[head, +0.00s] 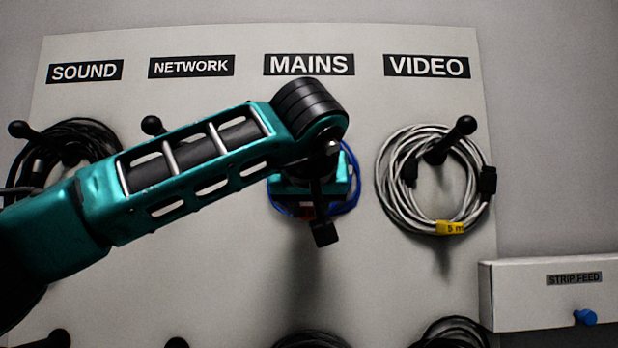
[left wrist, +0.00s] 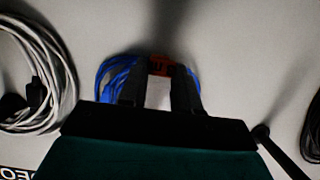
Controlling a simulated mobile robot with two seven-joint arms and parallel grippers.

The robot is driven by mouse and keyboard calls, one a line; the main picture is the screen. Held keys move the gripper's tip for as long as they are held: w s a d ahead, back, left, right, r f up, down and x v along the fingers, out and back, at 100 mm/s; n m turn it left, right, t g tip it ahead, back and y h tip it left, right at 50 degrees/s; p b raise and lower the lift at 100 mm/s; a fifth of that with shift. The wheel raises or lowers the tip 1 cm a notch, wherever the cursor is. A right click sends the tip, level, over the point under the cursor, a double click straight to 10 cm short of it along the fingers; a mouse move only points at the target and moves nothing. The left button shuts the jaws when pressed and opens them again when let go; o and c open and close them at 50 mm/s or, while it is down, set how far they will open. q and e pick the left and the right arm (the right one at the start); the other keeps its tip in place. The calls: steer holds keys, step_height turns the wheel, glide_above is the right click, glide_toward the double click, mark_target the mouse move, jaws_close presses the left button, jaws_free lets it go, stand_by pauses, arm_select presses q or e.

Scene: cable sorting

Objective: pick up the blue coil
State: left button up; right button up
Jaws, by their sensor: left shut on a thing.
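The blue coil (head: 272,190) is below the MAINS label in the head view, mostly hidden behind my left gripper. In the left wrist view the blue coil (left wrist: 113,76) shows on both sides of the fingers, with an orange-red tag (left wrist: 160,65) between the fingertips. My left gripper (head: 322,228) is shut on the coil; its fingers (left wrist: 158,92) reach to the tag. Whether the coil touches a peg or the board is hidden. My right gripper is not in view.
A grey-white coil (head: 386,190) hangs on the VIDEO peg (head: 462,127), close to the right. Black cables (head: 85,130) hang under SOUND. The NETWORK peg (head: 151,125) looks bare. More black coils (head: 455,333) are at the bottom. A STRIP FEED box (head: 520,300) stands lower right.

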arm_select(q)
steer(key=shift+r, duration=0.1)
jaws_close()
steer(key=r+p+v, duration=0.2)
steer(key=v, duration=1.4)
steer(key=shift+w+p, duration=0.35)
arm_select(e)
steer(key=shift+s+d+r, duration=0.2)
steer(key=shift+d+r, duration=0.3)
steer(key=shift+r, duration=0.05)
